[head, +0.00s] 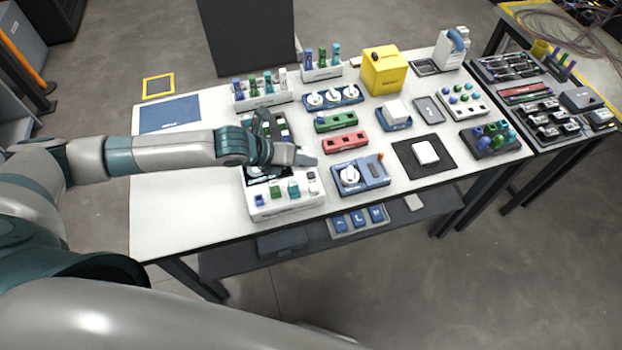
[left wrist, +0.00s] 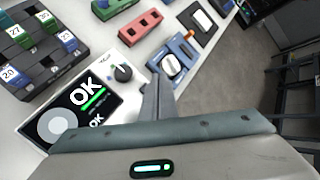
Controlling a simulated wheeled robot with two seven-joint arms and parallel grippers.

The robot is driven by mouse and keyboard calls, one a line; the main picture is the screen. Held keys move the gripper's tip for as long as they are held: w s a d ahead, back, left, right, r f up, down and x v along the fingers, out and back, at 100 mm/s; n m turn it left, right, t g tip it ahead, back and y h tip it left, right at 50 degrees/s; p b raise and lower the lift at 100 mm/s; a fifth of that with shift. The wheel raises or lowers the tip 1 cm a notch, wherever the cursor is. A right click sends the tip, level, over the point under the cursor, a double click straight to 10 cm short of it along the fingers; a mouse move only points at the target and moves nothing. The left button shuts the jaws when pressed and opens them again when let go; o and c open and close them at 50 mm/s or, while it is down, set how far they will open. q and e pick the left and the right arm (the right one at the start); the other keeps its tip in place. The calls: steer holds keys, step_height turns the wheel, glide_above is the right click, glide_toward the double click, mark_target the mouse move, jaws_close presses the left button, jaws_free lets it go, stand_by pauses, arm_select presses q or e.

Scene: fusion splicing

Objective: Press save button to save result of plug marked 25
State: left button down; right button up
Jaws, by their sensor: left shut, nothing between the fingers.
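My left gripper (head: 306,160) is shut and empty, above the white tester box (head: 290,207) at the table's front. In the left wrist view its fingers (left wrist: 157,98) hang beside the tester's screen (left wrist: 85,105), which shows "OK" in large letters with a green bar. A round black knob or button (left wrist: 122,72) sits on the tester beyond the screen. I cannot read any save label. A dark rack (left wrist: 40,52) beside the screen holds several plugs with number tags; one tag (left wrist: 67,37) looks like 25 but is small. The fingers hide part of the tester in the head view.
Right of the tester stands a blue base with a white dial (head: 350,176). Behind are a red block (head: 345,141) and a green block (head: 335,122). A yellow box (head: 384,72) stands at the back. The table's left front (head: 180,220) is clear.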

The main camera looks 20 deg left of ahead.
arm_select(q)
steer(key=shift+f+b, duration=0.45)
steer(key=shift+f, duration=0.9)
arm_select(e)
steer(key=shift+f, duration=0.75)
steer(key=shift+d, duration=0.1)
arm_select(q)
steer(key=shift+f, duration=0.9)
arm_select(e)
steer(key=shift+f, duration=0.25)
stand_by(1.0)
arm_select(q)
steer(key=shift+r, duration=0.15)
arm_select(e)
steer(key=shift+r, duration=0.15)
arm_select(q)
steer(key=shift+r+p, duration=0.7)
steer(key=shift+r, duration=0.05)
arm_select(e)
steer(key=shift+r, duration=0.75)
arm_select(q)
steer(key=shift+r, duration=0.1)
arm_select(e)
steer(key=shift+r, duration=0.1)
